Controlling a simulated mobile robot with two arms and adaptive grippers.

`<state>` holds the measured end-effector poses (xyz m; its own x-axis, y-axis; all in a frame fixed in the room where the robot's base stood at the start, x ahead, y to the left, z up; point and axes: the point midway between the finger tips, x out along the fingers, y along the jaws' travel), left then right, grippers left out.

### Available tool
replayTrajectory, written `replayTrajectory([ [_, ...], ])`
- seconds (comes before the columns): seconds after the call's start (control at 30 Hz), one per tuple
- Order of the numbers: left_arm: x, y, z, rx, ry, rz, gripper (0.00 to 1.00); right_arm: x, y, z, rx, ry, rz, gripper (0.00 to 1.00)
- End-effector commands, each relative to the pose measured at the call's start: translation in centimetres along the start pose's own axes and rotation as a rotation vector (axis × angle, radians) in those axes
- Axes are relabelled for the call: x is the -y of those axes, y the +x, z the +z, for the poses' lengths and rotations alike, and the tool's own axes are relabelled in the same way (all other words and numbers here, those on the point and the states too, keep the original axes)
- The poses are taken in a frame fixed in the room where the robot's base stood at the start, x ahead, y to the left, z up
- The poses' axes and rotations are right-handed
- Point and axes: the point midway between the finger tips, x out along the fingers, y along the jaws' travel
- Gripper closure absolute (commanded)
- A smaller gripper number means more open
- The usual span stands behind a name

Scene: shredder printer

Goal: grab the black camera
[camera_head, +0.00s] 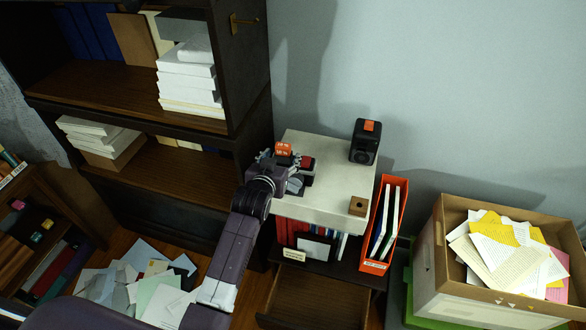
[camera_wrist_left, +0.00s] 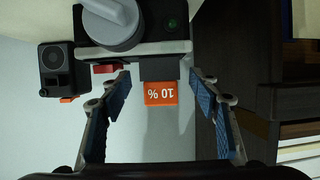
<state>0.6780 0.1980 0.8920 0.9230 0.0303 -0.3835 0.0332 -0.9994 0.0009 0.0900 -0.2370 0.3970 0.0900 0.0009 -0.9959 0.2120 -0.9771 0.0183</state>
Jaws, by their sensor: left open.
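The black camera (camera_wrist_left: 160,22) has a grey round lens, a pale top strip and a red button. In the head view the camera (camera_head: 307,170) sits on the white cabinet top, partly hidden by my left gripper (camera_head: 284,168). In the left wrist view, that gripper (camera_wrist_left: 159,82) is open, with a blue-padded finger on each side of the tag. The fingertips are close to the camera's top; I cannot tell whether they touch it. My right gripper is not in view.
A black speaker-like box (camera_head: 364,145) with an orange top stands behind right on the white cabinet top (camera_head: 325,205). A small wooden block (camera_head: 358,206) lies at its front right. A dark bookshelf (camera_head: 250,110) rises close on the left. A red file holder (camera_head: 396,187) stands right.

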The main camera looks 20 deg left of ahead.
Motion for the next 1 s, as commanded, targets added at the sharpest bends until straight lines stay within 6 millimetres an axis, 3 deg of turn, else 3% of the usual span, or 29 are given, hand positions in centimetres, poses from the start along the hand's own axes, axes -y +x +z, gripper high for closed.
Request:
replayTrajectory([
  [0.2,0.03,0.02,0.00,0.000,0.000,0.000,0.45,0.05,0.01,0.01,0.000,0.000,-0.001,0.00],
  [0.7,0.02,0.00,0.03,0.000,0.001,0.000,1.00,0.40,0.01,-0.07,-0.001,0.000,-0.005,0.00],
  [1.0,0.00,-0.03,-0.28,-0.006,0.000,0.000,1.00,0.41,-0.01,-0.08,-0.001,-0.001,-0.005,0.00],
])
